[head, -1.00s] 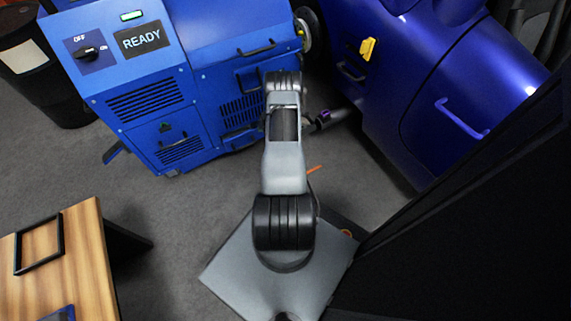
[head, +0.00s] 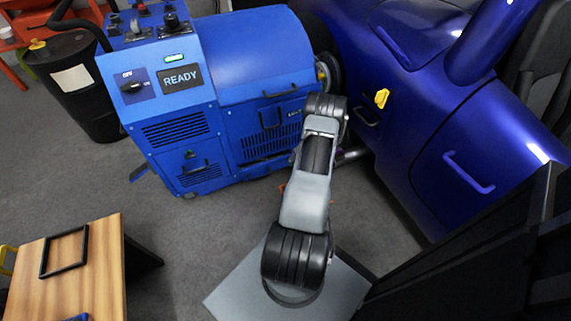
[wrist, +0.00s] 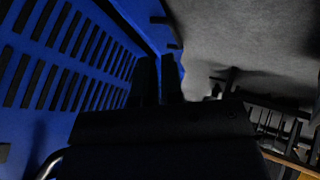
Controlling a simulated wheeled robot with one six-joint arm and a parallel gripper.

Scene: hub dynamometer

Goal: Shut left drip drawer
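The blue dynamometer unit (head: 225,90) stands at the upper left of the head view. A low blue ledge with a dark handle-like bar (head: 262,165) shows at the foot of its vented side; I cannot tell for sure whether this is the left drip drawer or how far out it is. My arm reaches toward that side and its end hides part of it. In the wrist view my gripper (wrist: 159,80) shows two dark fingers close together with nothing seen between them. It is beside a blue slotted panel (wrist: 65,65), with no clear contact.
The dark blue car (head: 440,110) stands to the right, leaving a narrow gap by the unit. A wooden table (head: 80,270) is at lower left, a black barrel (head: 80,90) at upper left. Grey floor (head: 200,225) is clear between table and unit.

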